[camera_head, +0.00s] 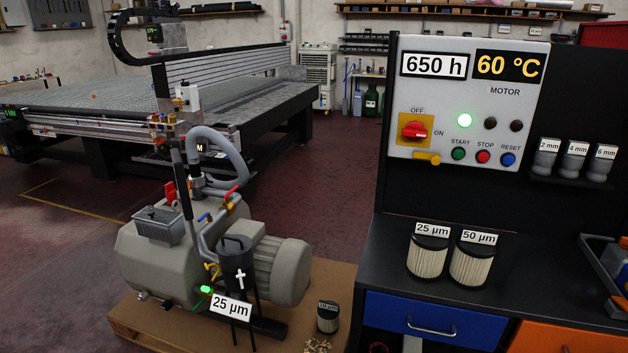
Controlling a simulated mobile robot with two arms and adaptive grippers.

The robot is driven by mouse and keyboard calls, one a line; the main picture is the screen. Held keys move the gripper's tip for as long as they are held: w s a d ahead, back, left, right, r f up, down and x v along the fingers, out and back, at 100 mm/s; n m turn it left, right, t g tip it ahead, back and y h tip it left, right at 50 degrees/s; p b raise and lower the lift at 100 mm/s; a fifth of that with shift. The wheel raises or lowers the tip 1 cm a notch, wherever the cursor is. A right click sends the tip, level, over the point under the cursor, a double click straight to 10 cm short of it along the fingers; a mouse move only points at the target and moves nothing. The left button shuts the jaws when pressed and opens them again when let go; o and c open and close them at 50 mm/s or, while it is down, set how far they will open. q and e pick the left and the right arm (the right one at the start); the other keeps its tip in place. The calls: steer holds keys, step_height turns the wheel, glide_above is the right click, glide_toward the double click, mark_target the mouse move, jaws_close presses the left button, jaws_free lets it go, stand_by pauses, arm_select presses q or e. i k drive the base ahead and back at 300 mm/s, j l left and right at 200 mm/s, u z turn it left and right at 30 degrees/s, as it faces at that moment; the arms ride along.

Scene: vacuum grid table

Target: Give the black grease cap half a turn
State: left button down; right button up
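A grey vacuum pump (155,262) with a ribbed motor (285,268) stands on a wooden pallet (330,275) at the lower left. A black canister (236,262) with a white cross and a bar on top is at its front, above a "25 µm" label (231,307). A small black part marked "M" (200,148) sits by the grey hose. I cannot tell which black part is the grease cap, or how it is turned. Neither of my grippers is in view.
Two filters, 25 µm (427,256) and 50 µm (470,263), stand on the bench (545,290). A small filter (328,317) stands on the pallet. Open floor lies behind the pump.

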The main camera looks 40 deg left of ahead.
mark_target(167, 305)
steer(key=u, duration=1.85)
